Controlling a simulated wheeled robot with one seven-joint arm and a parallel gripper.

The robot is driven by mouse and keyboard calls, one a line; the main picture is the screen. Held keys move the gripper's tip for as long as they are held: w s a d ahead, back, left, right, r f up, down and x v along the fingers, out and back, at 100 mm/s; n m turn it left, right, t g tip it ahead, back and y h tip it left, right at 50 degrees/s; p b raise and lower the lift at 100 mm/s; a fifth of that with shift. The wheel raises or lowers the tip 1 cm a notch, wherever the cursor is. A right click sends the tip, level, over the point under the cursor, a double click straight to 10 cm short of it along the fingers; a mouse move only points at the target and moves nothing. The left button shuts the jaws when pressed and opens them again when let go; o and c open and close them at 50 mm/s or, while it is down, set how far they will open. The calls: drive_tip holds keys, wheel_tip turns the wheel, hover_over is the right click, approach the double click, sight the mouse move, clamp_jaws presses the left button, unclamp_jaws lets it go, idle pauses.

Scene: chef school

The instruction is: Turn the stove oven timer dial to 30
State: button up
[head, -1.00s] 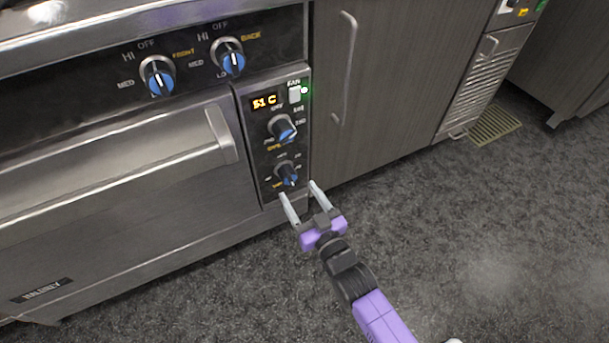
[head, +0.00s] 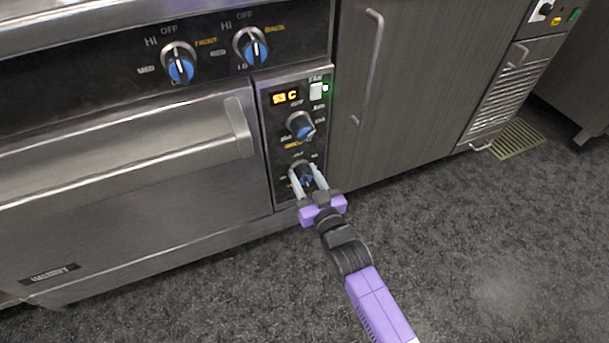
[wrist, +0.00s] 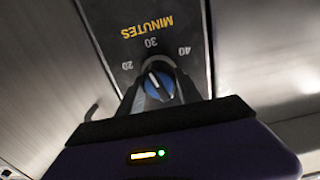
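The oven timer dial (head: 305,176) is the lower knob on the stove's narrow control panel. It has a black body and blue face. The wrist view shows the timer dial (wrist: 158,84) close up, with a white pointer line on its face. An upside-down "MINUTES" label and the marks 20, 30 and 40 (wrist: 151,42) sit above it there. Which mark the pointer is set to is unclear. My gripper (head: 305,168) has its two pale fingers apart, one on each side of the dial. Whether they touch it cannot be seen.
The oven temperature dial (head: 301,125) is just above, under a lit display (head: 286,97) and a fan switch (head: 316,91). Two burner knobs (head: 180,65) are higher at left. The oven door handle (head: 240,127) juts out left of the panel. The floor (head: 450,250) is clear.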

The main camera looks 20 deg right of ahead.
drive_tip(key=c, duration=0.7)
drive_tip(key=shift+m, duration=1.4)
drive_tip(key=shift+d, duration=0.1)
drive_tip(key=o, duration=1.3)
drive_tip(key=shift+o, duration=0.2)
drive_tip(key=shift+s, duration=0.1)
drive_tip(key=s+p, duration=0.2)
drive_tip(key=s, duration=0.5)
drive_tip(key=shift+s+p, duration=0.3)
drive_tip(key=shift+s, duration=0.05)
